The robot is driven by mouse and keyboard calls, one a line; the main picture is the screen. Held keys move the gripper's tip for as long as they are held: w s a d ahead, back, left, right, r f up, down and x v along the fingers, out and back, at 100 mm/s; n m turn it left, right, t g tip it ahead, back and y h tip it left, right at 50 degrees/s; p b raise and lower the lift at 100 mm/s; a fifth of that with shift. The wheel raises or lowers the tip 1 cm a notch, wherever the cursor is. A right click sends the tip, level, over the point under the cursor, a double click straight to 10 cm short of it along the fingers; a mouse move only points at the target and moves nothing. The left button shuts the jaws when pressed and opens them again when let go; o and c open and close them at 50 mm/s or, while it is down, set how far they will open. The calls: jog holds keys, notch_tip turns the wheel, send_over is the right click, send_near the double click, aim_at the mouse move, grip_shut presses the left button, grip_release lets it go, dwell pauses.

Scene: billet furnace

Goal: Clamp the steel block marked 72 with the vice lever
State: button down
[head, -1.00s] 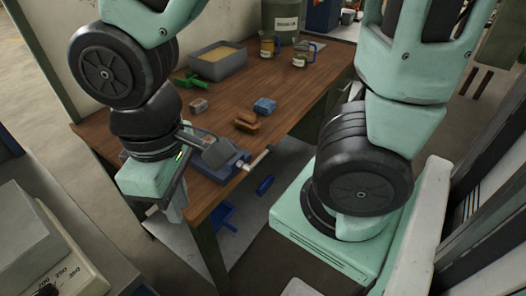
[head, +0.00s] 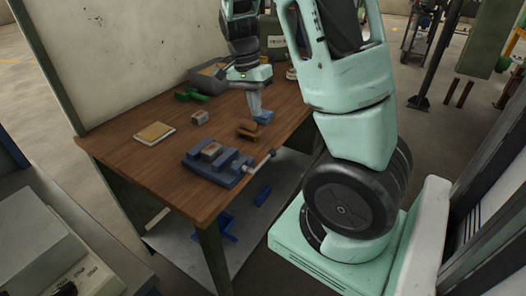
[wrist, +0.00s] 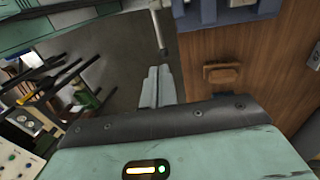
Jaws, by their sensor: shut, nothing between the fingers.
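The blue vice (head: 218,164) sits at the table's front edge in the head view. A steel block (head: 210,150) lies between its jaws; the mark on it is too small to read. The vice lever (head: 262,160) sticks out from the vice's right end, past the table edge. It also shows in the wrist view (wrist: 160,32). My gripper (head: 255,104) is behind and above the vice, away from the lever. Its fingers (wrist: 157,88) are together and empty in the wrist view, which shows floor beyond them.
A grey block (head: 200,117), a brown block (head: 248,130) and a blue block (head: 263,116) stand on the table (head: 160,172). A tan pad (head: 154,132) lies at the left. A green scoop (head: 191,95) and a grey bin (head: 207,78) are at the back. My arm fills the right side.

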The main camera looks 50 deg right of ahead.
send_near(264, 162)
notch_tip(264, 162, down, 7)
jog(key=d, duration=0.1)
jog(key=shift+s+d+p, duration=0.3)
jog(key=shift+p, duration=0.15)
jog(key=shift+d+r, duration=0.1)
dwell(0.4)
notch_tip(264, 162, down, 6)
jog(key=n+g+y+b, duration=0.1)
jog(key=y+b, duration=0.2)
jog(key=y, duration=0.6)
jog(key=shift+d+f, duration=0.1)
jog(key=shift+f, duration=0.2)
dwell(0.5)
